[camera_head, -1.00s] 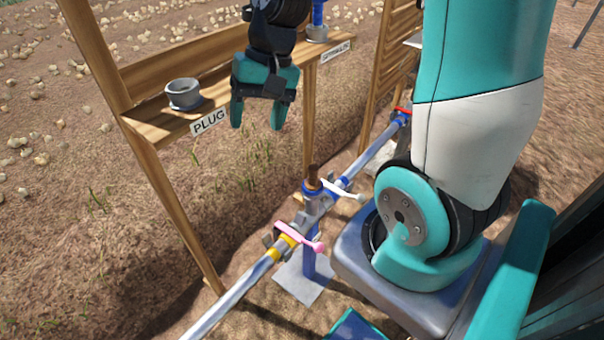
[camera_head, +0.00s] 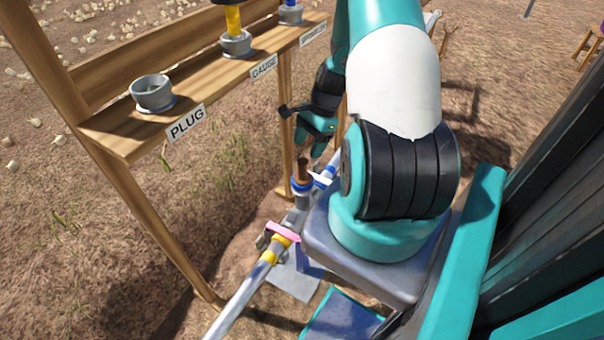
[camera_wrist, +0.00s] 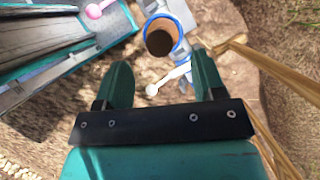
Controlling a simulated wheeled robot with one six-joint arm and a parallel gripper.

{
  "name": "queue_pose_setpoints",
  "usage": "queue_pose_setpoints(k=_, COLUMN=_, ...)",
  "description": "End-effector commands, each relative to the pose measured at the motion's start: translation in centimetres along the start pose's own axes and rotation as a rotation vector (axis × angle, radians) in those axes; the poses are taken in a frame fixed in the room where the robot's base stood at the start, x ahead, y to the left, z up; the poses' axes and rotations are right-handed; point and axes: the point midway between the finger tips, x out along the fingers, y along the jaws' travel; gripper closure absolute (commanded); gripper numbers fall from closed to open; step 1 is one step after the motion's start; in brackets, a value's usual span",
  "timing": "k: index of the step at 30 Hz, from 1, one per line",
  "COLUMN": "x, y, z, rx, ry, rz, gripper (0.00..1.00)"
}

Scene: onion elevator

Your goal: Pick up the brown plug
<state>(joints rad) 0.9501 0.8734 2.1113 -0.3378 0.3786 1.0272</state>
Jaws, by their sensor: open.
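The brown plug (camera_head: 303,171) stands upright in the top of the pipe fitting, above a blue ring. In the wrist view the plug (camera_wrist: 160,42) shows from above as a brown round top inside a blue-and-white ring, beyond the fingertips and between their lines. My gripper (camera_head: 316,150) is just above and beside the plug in the head view, partly hidden by its own wrist. In the wrist view my gripper (camera_wrist: 160,75) has its two teal fingers apart with nothing between them.
A wooden shelf (camera_head: 130,137) at the left carries an empty grey cup (camera_head: 152,93) over a PLUG label and a cup holding a yellow item (camera_head: 234,35). A wooden post (camera_head: 285,120) stands nearby.

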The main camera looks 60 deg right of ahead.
Motion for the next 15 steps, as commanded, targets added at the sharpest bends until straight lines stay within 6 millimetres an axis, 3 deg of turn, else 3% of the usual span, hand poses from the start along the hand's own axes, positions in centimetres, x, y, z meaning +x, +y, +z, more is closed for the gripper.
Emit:
queue_pose_setpoints(k=3, x=1.9, y=0.0, z=0.0, rx=-0.001, ry=-0.001, rz=0.002, gripper=0.37)
queue_pose_setpoints(k=10, x=3.5, y=0.1, z=0.0, rx=-0.001, ry=-0.001, rz=0.002, gripper=0.37)
queue_pose_setpoints(k=15, x=6.2, y=0.2, z=-0.2, rx=-0.001, ry=-0.001, rz=0.003, gripper=0.37)
